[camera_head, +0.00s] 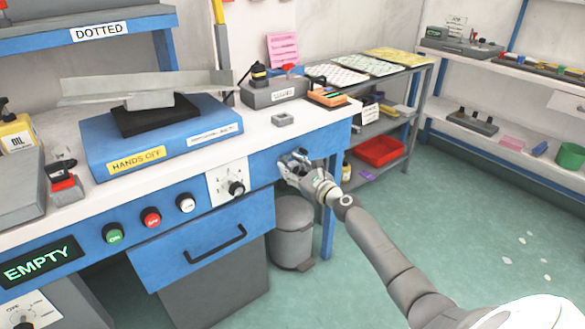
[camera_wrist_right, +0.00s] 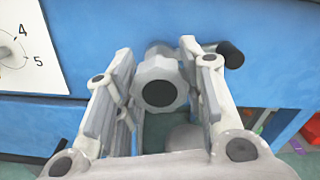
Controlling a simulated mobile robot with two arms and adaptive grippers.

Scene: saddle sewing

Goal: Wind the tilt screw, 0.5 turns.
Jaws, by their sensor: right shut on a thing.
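The tilt screw's grey lobed knob (camera_wrist_right: 160,82), with a dark round centre, sticks out from the blue bench front in the right wrist view. A short black handle (camera_wrist_right: 232,54) shows just right of the knob. My right gripper (camera_wrist_right: 160,65) is shut on the knob, one finger on its left and one on its right. In the head view my right gripper (camera_head: 291,163) is at the right end of the bench front and largely hides the screw. The tilted metal plate (camera_head: 145,86) sits on a blue base marked HANDS OFF (camera_head: 165,140). My left gripper is not in view.
A numbered dial (camera_head: 235,187) is left of my right gripper, above the drawer handle (camera_head: 215,245). Green, red and white buttons line the bench front. A grey bin (camera_head: 293,235) stands below the gripper. Shelves stand at the right; the floor between is open.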

